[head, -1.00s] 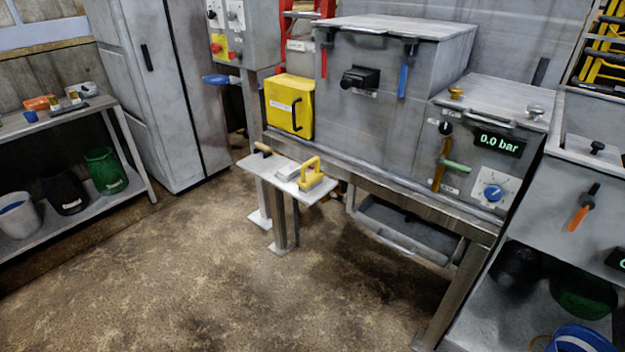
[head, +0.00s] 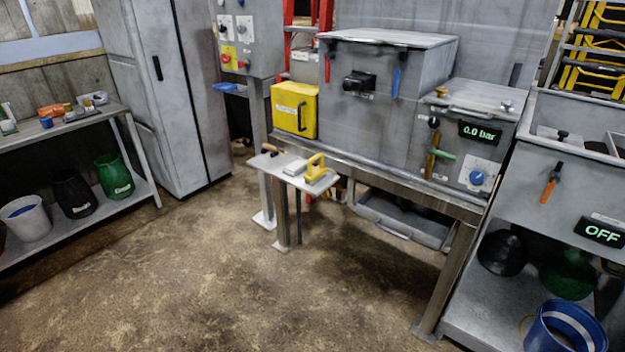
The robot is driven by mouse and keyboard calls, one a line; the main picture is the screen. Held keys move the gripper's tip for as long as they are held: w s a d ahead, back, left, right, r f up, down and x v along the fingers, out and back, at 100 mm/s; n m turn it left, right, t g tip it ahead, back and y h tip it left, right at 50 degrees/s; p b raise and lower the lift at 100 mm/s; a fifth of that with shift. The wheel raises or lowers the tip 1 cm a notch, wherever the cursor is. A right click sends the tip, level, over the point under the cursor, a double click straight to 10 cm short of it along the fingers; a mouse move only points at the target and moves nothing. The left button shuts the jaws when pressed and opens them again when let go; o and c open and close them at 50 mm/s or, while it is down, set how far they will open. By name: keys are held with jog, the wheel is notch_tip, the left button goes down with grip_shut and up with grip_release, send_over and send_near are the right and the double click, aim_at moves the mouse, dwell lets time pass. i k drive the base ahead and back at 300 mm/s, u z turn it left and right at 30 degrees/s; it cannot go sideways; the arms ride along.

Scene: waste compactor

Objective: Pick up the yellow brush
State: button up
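The yellow brush (head: 315,168) has a yellow arched handle on a flat base. It sits on a small grey side shelf (head: 290,179) in front of the compactor bench, near the middle of the head view. A pale block (head: 295,168) lies beside it on the left, and a tool with a brown handle (head: 270,149) lies at the shelf's back left. My gripper does not show in the head view.
The compactor (head: 375,110) stands behind the shelf with a yellow box (head: 294,111) at its left. A bench (head: 60,137) with buckets below is at left. A blue bucket (head: 563,328) stands low at right. The floor (head: 230,270) before the shelf is clear.

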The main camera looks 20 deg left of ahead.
aim_at(314, 174)
jog(key=u, duration=2.6)
jog(key=i, duration=2.1)
jog(key=z, duration=2.65)
